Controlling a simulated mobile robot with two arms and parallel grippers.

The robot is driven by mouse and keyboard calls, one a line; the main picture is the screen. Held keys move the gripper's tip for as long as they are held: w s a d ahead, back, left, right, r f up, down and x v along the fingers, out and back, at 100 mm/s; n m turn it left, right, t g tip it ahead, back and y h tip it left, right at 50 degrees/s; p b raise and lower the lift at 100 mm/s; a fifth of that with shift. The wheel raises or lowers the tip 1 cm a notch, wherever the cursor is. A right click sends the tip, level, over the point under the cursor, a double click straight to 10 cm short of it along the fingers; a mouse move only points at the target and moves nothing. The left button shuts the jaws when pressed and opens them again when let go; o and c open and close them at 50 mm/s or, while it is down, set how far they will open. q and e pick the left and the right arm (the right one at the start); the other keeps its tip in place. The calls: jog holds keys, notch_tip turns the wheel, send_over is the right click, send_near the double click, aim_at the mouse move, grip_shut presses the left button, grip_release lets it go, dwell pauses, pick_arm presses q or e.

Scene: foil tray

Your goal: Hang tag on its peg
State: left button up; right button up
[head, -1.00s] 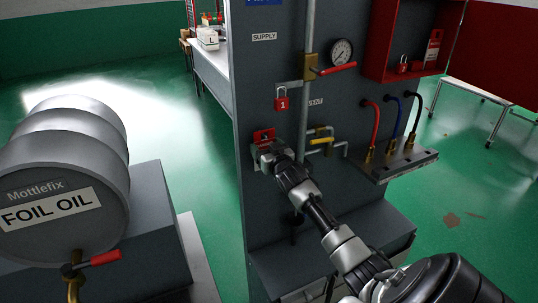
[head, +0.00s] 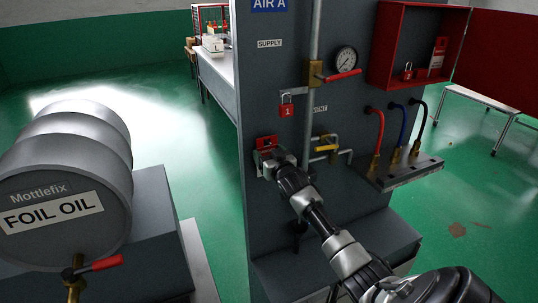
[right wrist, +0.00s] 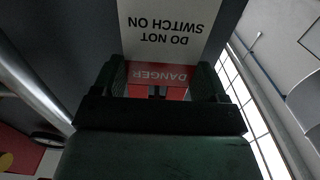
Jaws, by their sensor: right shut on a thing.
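A white tag with a red DANGER band (right wrist: 160,75) is between the fingers of my right gripper (right wrist: 165,88) in the right wrist view. Its text, DO NOT SWITCH ON, appears upside down there. In the head view, my right gripper (head: 268,156) is in front of the lower left of the grey panel, with a red part of the tag (head: 266,142) showing at its tip. The gripper is shut on the tag. I cannot make out the tag's peg; the gripper may hide it. My left gripper is not in view.
A red cabinet (head: 390,45) at upper right holds another padlock and tag.

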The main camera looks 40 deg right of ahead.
jog(key=o, duration=1)
jog(key=shift+s+a+f, duration=0.15)
jog(key=shift+s+a, duration=0.05)
jog(key=shift+s, duration=0.35)
jog(key=b+v, duration=0.2)
jog(key=v, duration=0.7)
jog(key=shift+s, duration=0.35)
